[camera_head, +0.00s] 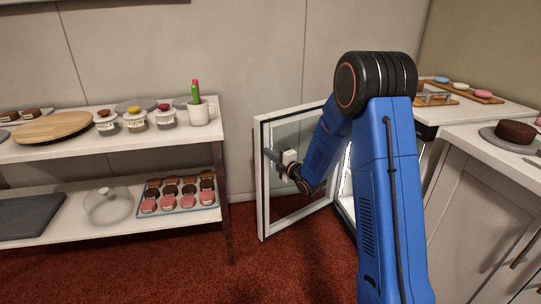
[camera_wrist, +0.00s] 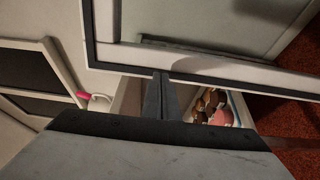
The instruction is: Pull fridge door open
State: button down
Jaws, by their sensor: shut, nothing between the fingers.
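The fridge door (camera_head: 262,200) has a white frame around a glass pane. It stands swung open, out to the left of the fridge (camera_head: 346,193), whose lit inside shows in a narrow strip behind my arm. My gripper (camera_head: 269,154) is shut and empty, by the door's free upright edge at about mid-height. In the wrist view the shut fingers (camera_wrist: 161,78) reach to the door's frame (camera_wrist: 215,62). I cannot tell whether they touch it. My arm hides part of the door and most of the fridge opening.
A white shelf unit (camera_head: 185,128) with jars, a mug and a tray of small cakes stands left of the door, with a gap between. A counter with a cake (camera_head: 516,131) is at the right. Red carpet (camera_head: 300,262) is clear in front.

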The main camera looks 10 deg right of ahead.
jog(key=w+a+m+h, duration=0.2)
jog(key=w+h, duration=0.1)
jog(key=w, duration=0.8)
jog(key=w+a+m+h, duration=0.2)
jog(key=w+a+h, duration=0.1)
jog(key=w, duration=0.9)
jog(key=w+a+m+t+h, duration=0.1)
jog(key=w+a+m+h, duration=0.2)
jog(key=w, duration=0.8)
jog(key=shift+w+h, duration=0.15)
jog(key=shift+h, duration=0.95)
jog(key=shift+a, duration=0.1)
